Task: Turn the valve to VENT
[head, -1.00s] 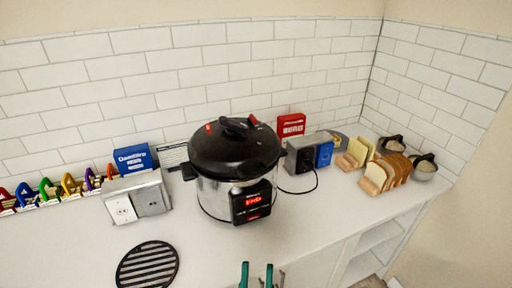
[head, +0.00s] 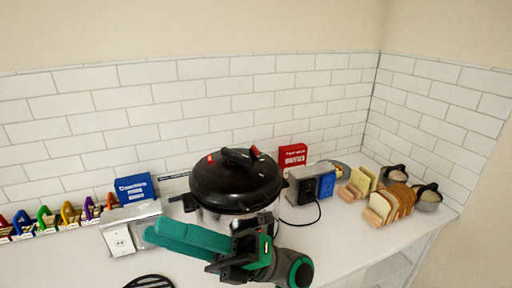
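The black-lidded pressure cooker (head: 235,185) stands on the white counter, with a steel body. Its lid has a dark handle in the middle and small red marks, one at the left rim (head: 210,158) and one behind the handle at right (head: 255,151). The valve and any VENT label are too small to tell apart. My gripper (head: 158,231), with teal fingers, is in front of the cooker, pointing left. The fingers look apart from the lid and overlap in the view, so their gap is unclear. My gripper and wrist hide the cooker's front panel and lower body.
A black round trivet (head: 150,282) lies at the front. Tiled walls close the back.

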